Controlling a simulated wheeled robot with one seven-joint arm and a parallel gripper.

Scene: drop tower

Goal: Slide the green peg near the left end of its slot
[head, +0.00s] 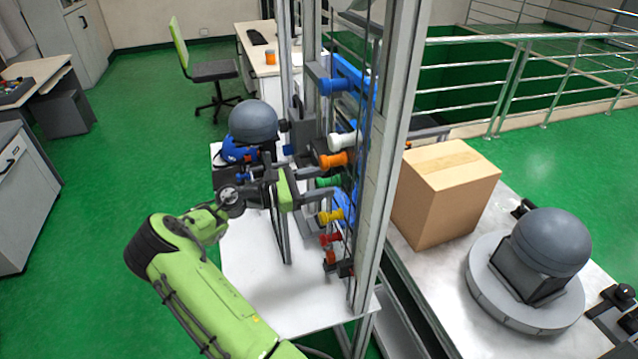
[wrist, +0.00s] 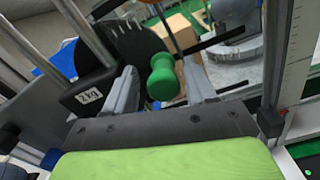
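The green peg (head: 328,181) sticks out of the tower's side in the head view, below the orange peg and above the yellow one. In the wrist view the green peg (wrist: 163,80) shows its rounded knob between my two fingers. My gripper (wrist: 165,88) is open, with a finger on each side of the knob and small gaps visible. In the head view my gripper (head: 308,184) is at the green peg's height, close in front of it. The slot and the peg's place along it are hidden.
Nearby pegs are white (head: 342,140), orange (head: 334,160), yellow (head: 330,216) and red (head: 330,238). A dark weight marked 2 kg (wrist: 88,97) and metal rods stand left of my fingers in the wrist view. A scaled upright (wrist: 298,60) stands at right.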

